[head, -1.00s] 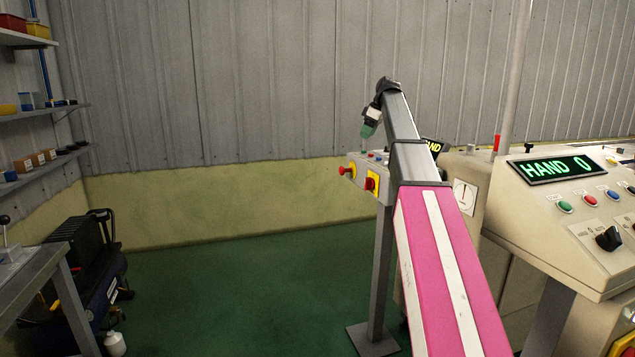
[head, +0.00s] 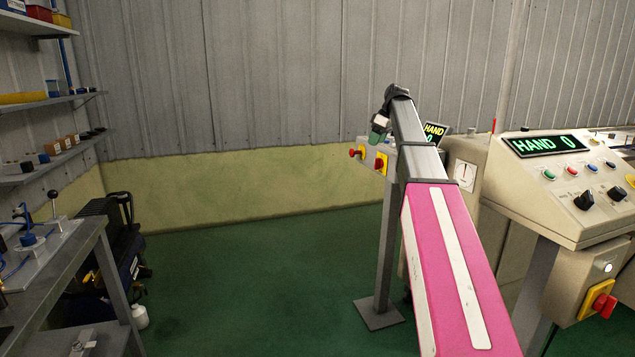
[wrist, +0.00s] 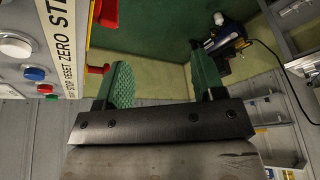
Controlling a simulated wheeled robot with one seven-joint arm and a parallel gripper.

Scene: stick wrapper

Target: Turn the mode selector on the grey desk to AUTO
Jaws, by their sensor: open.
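The pale grey desk (head: 535,188) stands at the right in the head view, with a lit display (head: 545,144) reading HAND 0. Two black knobs sit on its sloping top, a nearer one (head: 585,200) and a farther one (head: 617,193). Their markings are too small to read, so I cannot tell which is the mode selector. My gripper (head: 380,128) is well left of the desk knobs, near a post-mounted button box (head: 393,160). In the wrist view its green fingers (wrist: 163,82) are apart with nothing between them.
The box shows red, blue and white buttons (wrist: 14,46) close beside my gripper in the wrist view. A red-and-yellow switch (head: 602,302) projects below the desk. A workbench (head: 75,265) stands at the left, shelves above it.

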